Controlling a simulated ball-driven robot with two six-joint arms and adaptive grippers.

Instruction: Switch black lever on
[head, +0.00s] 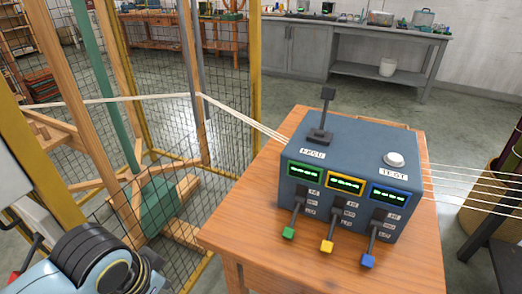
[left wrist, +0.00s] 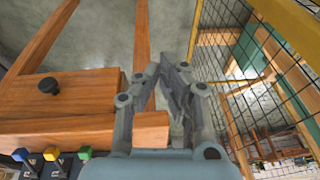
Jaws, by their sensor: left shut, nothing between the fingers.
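The black lever (head: 327,96) stands up from a dark base on top of the blue-grey control box (head: 345,152), near its back left, and looks nearly upright in the head view. It does not show in the left wrist view. My left gripper (left wrist: 168,74) is shut and empty, close to the edge of the wooden table (left wrist: 90,128), and holds nothing. Its fingers are not in the head view. My right gripper is in neither view.
Green (head: 288,232), yellow (head: 327,245) and blue (head: 367,260) levers project from the box front. A white button (head: 393,159) is on top. A mesh fence (head: 225,100) stands left of the table. White yarn strands (head: 245,119) run to the box.

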